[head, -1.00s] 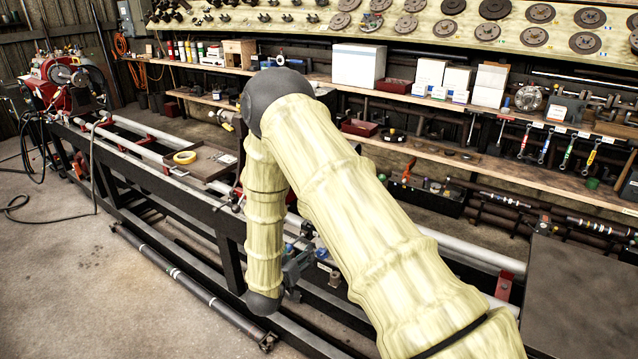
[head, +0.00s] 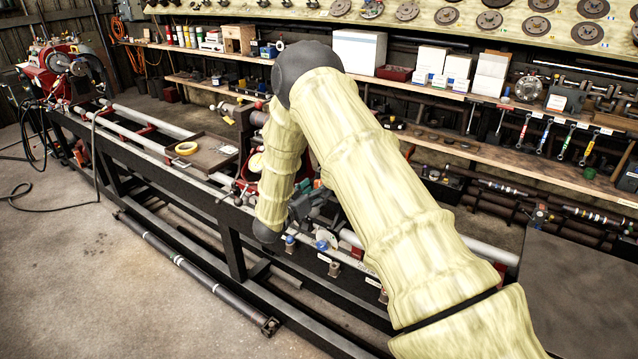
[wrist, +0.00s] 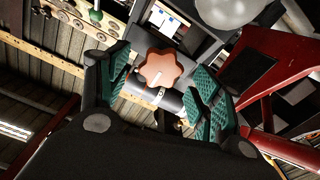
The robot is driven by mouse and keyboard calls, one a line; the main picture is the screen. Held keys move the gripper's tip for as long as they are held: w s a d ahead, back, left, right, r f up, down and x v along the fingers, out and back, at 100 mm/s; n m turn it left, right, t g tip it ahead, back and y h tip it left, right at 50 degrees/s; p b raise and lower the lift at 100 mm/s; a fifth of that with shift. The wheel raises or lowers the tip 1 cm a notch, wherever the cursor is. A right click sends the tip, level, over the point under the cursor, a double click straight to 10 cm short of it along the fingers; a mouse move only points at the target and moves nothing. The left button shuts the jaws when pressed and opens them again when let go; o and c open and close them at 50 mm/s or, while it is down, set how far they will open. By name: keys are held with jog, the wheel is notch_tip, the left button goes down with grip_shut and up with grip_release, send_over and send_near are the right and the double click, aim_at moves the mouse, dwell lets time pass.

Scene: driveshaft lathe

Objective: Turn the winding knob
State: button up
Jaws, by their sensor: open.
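The winding knob appears to be the orange, lobed knob (wrist: 161,69) in the wrist view. It shows between the two green-padded fingers of my gripper (wrist: 163,88), apart from both pads. My gripper is open, with a wide gap between the fingers. In the head view my gripper (head: 308,200) is beside the lathe (head: 245,178), partly behind my arm. I cannot make out the knob in the head view, and my arm hides part of the lathe there.
A red frame (wrist: 272,75) stands close on the right in the wrist view. In the head view a wooden tray (head: 208,153) with a yellow tape roll lies on the lathe rails. Shelves of tools run behind.

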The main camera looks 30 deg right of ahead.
jog(key=shift+x, duration=1.15)
jog(key=c, duration=1)
jog(key=shift+c, duration=0.2)
